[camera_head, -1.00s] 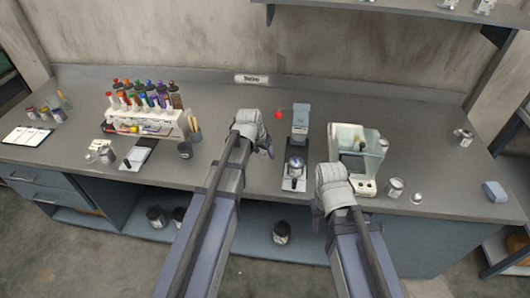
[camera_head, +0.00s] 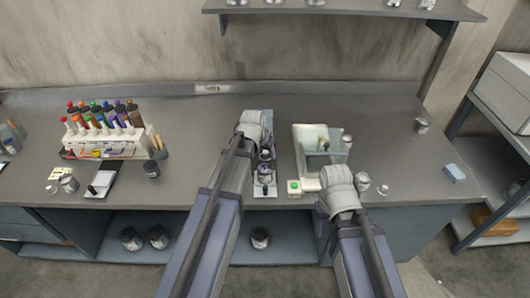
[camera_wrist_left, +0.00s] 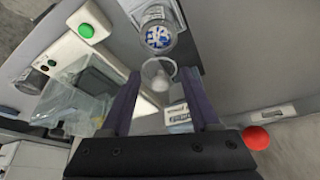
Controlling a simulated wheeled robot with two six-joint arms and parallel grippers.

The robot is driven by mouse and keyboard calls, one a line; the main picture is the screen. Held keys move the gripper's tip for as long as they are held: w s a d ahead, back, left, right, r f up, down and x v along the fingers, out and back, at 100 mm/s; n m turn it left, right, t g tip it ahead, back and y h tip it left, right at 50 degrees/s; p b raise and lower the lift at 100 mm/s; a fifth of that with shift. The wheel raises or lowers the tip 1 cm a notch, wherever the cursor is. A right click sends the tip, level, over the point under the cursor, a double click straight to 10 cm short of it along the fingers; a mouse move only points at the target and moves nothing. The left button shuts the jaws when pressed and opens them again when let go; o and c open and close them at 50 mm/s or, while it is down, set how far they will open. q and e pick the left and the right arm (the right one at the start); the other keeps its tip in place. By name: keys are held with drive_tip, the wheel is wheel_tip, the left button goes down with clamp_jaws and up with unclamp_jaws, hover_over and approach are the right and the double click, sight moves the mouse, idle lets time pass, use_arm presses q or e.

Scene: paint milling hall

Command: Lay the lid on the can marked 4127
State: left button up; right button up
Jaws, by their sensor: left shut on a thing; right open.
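My left gripper (camera_head: 252,132) hangs over the upright stand at the middle of the bench. In the left wrist view its fingers (camera_wrist_left: 158,82) are shut on a small pale, see-through round lid (camera_wrist_left: 158,73). An open can (camera_wrist_left: 157,36) with blue and white inside shows just beyond the lid, in line with it; I cannot tell whether they touch. In the head view the can (camera_head: 265,173) sits low on the stand, partly hidden by my gripper. I cannot read a number on it. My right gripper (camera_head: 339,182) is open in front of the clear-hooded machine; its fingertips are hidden.
The clear-hooded machine (camera_head: 318,142) with a green button stands right of the stand. A can (camera_head: 363,181) and a small round piece (camera_head: 383,191) are beside my right gripper. A bottle rack (camera_head: 105,140) stands left. A red ball (camera_wrist_left: 256,138) is close to my left gripper.

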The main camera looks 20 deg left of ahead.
use_arm(q)
drive_tip(key=shift+f+b, duration=2.55)
drive_tip(key=shift+f, duration=0.25)
drive_tip(key=shift+f+b, duration=0.35)
drive_tip(key=shift+b, duration=0.05)
drive_tip(key=o, duration=1.4)
drive_tip(key=shift+r, duration=0.15)
drive_tip(key=shift+r+p, duration=3.4)
drive_tip(key=shift+p, duration=0.2)
